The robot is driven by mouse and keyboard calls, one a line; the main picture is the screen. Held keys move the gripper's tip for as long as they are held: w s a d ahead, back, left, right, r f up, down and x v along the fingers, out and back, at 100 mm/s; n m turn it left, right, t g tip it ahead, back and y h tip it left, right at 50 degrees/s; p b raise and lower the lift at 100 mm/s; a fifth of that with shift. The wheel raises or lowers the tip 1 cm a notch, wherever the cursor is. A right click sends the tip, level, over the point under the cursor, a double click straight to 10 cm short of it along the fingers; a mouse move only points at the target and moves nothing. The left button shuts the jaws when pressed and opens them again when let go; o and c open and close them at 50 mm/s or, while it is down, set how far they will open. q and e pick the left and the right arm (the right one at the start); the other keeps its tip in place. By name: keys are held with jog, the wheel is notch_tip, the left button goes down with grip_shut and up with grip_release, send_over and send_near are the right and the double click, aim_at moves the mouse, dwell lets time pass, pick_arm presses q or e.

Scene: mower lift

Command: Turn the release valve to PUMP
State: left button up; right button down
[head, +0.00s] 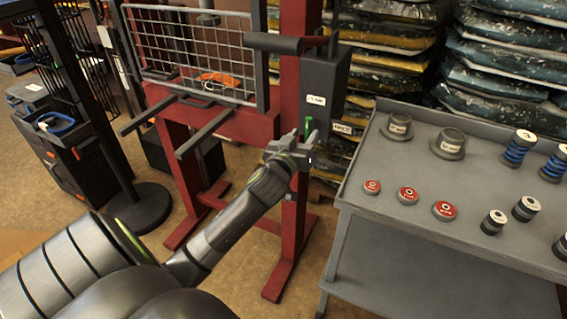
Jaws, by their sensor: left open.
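The release valve shows as a small green lever (309,127) standing roughly upright at the bottom of the dark pump box (334,78) on the red lift. A white label that seems to read PUMP (316,99) is on the box face above the lever. A second white label (341,128) is to its lower right; its word is hard to read. My left gripper (302,142) is open, right at the lower part of the lever, and hides that part. I cannot tell whether it touches the lever. My right gripper is out of view.
The red lift post (293,215) and its feet stand just behind my left arm. A grey cart (390,217) with several caps, discs and rollers is close on the right. A wire mesh panel (195,55) and forks (203,133) are at the left. Stacked bags (500,60) fill the back.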

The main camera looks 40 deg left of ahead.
pick_arm(q)
jog(key=v, duration=1.3)
jog(key=shift+b, duration=0.35)
jog(key=shift+s, duration=0.15)
